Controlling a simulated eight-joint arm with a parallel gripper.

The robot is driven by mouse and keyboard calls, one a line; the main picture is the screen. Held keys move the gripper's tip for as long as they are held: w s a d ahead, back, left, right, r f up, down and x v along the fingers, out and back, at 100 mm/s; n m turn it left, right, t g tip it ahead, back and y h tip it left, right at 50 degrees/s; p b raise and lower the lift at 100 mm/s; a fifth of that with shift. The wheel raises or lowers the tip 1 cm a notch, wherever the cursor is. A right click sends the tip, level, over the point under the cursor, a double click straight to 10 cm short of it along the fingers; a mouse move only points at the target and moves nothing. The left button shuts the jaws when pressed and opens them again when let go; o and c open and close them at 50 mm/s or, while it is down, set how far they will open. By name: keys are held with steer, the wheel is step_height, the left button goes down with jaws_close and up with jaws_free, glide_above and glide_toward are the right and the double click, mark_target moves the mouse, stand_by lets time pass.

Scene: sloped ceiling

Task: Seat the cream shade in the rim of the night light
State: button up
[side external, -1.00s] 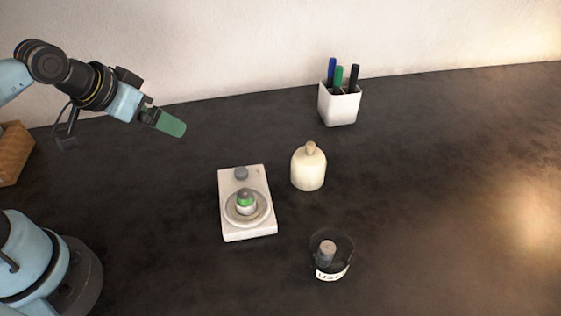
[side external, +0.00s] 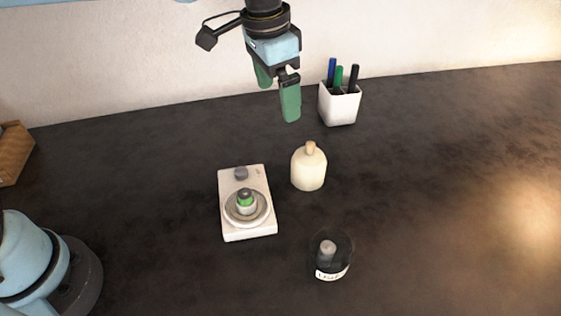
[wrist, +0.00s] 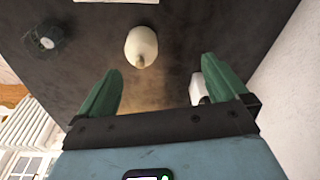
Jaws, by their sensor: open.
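The cream shade (side external: 308,170) stands upright on the dark table, a rounded bottle-like dome with a tan knob on top. It also shows in the wrist view (wrist: 141,47), ahead of the fingertips. The night light (side external: 229,228) is a white base left of the shade, with a round rim (side external: 247,219) around a green-banded bulb (side external: 246,200) and a grey knob.
A white cup with pens (side external: 340,104) stands behind and right of the shade, close to my gripper's right. A dark round labelled container (side external: 333,262) with a grey knob is in front. A wooden box (side external: 14,152) is far left. The right side of the table is clear.

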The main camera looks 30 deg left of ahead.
steer(key=m+g, duration=0.1)
steer(key=m, duration=0.1)
glide_toward(310, 151)
steer(key=shift+w+d+f+y, duration=0.15)
steer(key=shift+w+f+y, duration=0.2)
steer(key=shift+f, duration=0.15)
step_height(310, 151, down, 7)
steer(key=shift+r, duration=0.1)
steer(key=shift+w+f, duration=0.15)
steer(key=shift+f, duration=1.15)
steer(key=shift+w+f, duration=0.1)
steer(key=shift+f, duration=1.2)
steer(key=shift+c, duration=0.5)
steer(key=c, duration=0.8)
steer(key=shift+r, duration=0.1)
steer(key=shift+c, duration=0.2)
